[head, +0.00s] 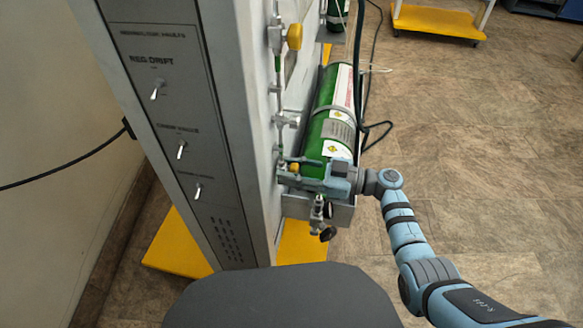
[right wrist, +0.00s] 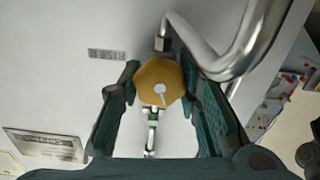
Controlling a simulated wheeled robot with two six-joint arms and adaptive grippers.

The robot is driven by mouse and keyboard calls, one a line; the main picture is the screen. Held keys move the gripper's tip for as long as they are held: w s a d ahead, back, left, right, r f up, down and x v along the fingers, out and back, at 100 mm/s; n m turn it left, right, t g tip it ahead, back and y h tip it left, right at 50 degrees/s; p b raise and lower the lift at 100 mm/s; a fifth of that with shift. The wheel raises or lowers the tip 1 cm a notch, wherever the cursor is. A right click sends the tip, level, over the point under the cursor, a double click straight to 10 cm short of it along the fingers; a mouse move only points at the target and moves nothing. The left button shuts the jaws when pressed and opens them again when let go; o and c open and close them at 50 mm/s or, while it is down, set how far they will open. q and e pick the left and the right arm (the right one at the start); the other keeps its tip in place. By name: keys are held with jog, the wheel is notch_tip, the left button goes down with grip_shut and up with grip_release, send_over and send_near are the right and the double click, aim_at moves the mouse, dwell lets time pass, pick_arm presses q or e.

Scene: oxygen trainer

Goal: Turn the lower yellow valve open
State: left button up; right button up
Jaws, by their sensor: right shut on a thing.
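The lower yellow valve (head: 294,167) is a small yellow knob low on the side of the grey trainer panel, partly hidden by my right gripper (head: 290,176). In the right wrist view the valve (right wrist: 159,82) is a yellow faceted knob with a pale round centre. It sits between the tips of both fingers of my right gripper (right wrist: 160,80), which are closed on its left and right sides. An upper yellow valve (head: 294,36) is higher on the same panel side. My left gripper is not in view.
A green oxygen cylinder (head: 325,125) lies just behind my right gripper. A metal pipe (right wrist: 225,62) curves close by the right finger. A black hose (head: 372,132) hangs beside the cylinder. The panel front (head: 165,95) has several switches. The floor (head: 480,150) to the right is clear.

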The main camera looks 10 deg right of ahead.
jog(key=o, duration=1.2)
jog(key=shift+c, duration=0.2)
jog(key=v, duration=1.2)
